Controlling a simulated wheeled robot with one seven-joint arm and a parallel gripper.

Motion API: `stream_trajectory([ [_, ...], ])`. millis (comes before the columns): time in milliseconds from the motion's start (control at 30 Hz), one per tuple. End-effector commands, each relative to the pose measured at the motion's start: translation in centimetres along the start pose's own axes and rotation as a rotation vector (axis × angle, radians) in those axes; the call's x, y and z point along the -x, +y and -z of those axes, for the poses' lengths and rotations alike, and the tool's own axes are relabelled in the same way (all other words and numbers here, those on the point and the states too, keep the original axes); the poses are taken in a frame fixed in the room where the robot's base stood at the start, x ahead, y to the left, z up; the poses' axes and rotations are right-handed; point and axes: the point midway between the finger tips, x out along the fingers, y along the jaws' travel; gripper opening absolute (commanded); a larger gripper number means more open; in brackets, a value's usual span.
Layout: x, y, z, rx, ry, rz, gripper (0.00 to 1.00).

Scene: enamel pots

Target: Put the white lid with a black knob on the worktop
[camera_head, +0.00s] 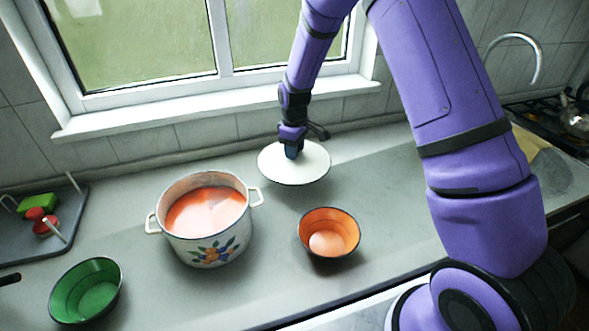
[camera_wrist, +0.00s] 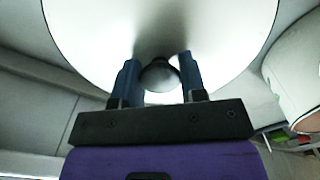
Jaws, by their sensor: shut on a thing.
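The white lid (camera_head: 308,165) is a round disc with a dark rim, at the back of the grey worktop (camera_head: 385,200), to the right of the pot. My gripper (camera_head: 292,153) is above its middle. In the wrist view, the lid (camera_wrist: 90,35) fills the top of the picture, and my gripper (camera_wrist: 160,75) has its two blue fingers on either side of the black knob (camera_wrist: 160,76), shut on it. The lid's underside is hidden, and I cannot tell whether it touches the worktop.
A white enamel pot (camera_head: 212,245) with a flower pattern holds orange-red contents and stands open to the left. A green bowl (camera_head: 90,310) and a grey tray (camera_head: 12,245) are further left. The window wall is behind.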

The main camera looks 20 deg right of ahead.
Motion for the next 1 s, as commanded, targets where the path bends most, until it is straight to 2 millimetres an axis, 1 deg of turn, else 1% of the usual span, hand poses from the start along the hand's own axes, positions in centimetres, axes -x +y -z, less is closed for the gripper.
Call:
stream_trajectory([
  [33, -0.9, 0.0, 0.0, 0.000, -0.002, 0.001, 0.16],
  [100, -1.8, 0.0, 0.0, 0.000, -0.001, 0.000, 0.16],
  [367, -3.5, 0.0, 0.0, -0.002, 0.001, 0.000, 0.16],
  [500, -5.4, 0.0, 0.0, -0.002, -0.001, 0.001, 0.16],
  [600, -6.3, 0.0, 0.0, -0.002, 0.000, 0.000, 0.16],
  [967, -6.6, 0.1, 0.0, -0.003, 0.001, -0.001, 0.16],
  [1000, -6.7, 0.1, 0.0, -0.003, 0.001, -0.001, 0.43],
])
